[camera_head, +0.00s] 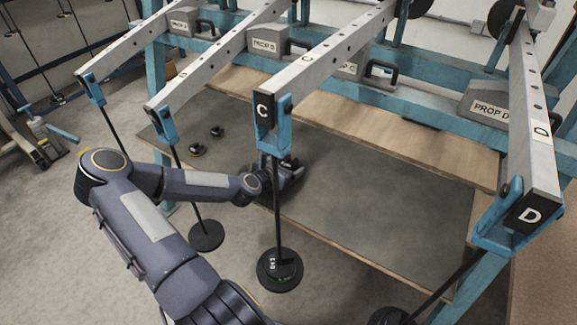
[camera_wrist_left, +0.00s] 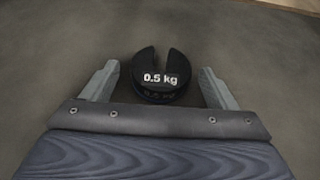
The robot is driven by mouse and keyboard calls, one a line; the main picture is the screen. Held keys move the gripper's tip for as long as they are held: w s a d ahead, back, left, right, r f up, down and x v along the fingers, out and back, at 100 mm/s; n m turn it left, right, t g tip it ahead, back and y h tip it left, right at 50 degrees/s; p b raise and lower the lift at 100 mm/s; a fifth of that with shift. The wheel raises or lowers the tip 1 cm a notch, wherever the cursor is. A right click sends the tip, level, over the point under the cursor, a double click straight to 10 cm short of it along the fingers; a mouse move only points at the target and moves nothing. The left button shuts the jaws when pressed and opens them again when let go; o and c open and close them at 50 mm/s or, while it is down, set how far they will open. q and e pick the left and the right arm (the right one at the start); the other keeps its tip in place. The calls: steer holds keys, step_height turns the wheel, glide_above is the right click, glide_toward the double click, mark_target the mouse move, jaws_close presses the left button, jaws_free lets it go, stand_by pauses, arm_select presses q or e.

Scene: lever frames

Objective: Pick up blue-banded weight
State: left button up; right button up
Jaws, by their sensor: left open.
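In the left wrist view a black slotted weight (camera_wrist_left: 160,76) marked "0.5 kg" lies on the dark mat, its slot pointing away from me. My left gripper (camera_wrist_left: 158,88) is open, with one finger on each side of the weight and gaps to both. In the head view my left gripper (camera_head: 290,168) is low over the mat and mostly hides this weight. Two small dark weights (camera_head: 197,150) (camera_head: 217,131) lie on the mat further left; their band colours are too small to tell. My right gripper is not in view.
Lever beams A to D stand on a blue frame. The beam marked C (camera_head: 330,52) passes above my gripper. Its hanger disc (camera_head: 280,270) hangs in front, with another disc (camera_head: 206,235) to its left. The dark mat (camera_head: 400,225) is clear on the right.

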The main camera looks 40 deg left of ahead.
mark_target(285, 165)
arm_select(q)
steer(key=shift+c, duration=0.4)
steer(key=shift+r, duration=0.1)
steer(key=c, duration=1.1)
steer(key=shift+r+p, duration=0.3)
steer(key=shift+r, duration=0.3)
step_height(285, 165, up, 3)
steer(key=shift+s+f+p, duration=0.1)
steer(key=shift+f+p, duration=0.05)
steer(key=shift+p, duration=0.45)
steer(key=shift+s+d+r+p, duration=0.9)
steer(key=shift+s+r+p, duration=0.9)
steer(key=shift+s+r, duration=0.25)
steer(key=shift+s+d+r+p, duration=0.85)
steer(key=shift+s+r+p, duration=1.1)
steer(key=shift+s, duration=0.25)
steer(key=shift+s+d+r+p, duration=0.9)
steer(key=shift+s+r+p, duration=0.8)
steer(key=shift+s+r, duration=0.4)
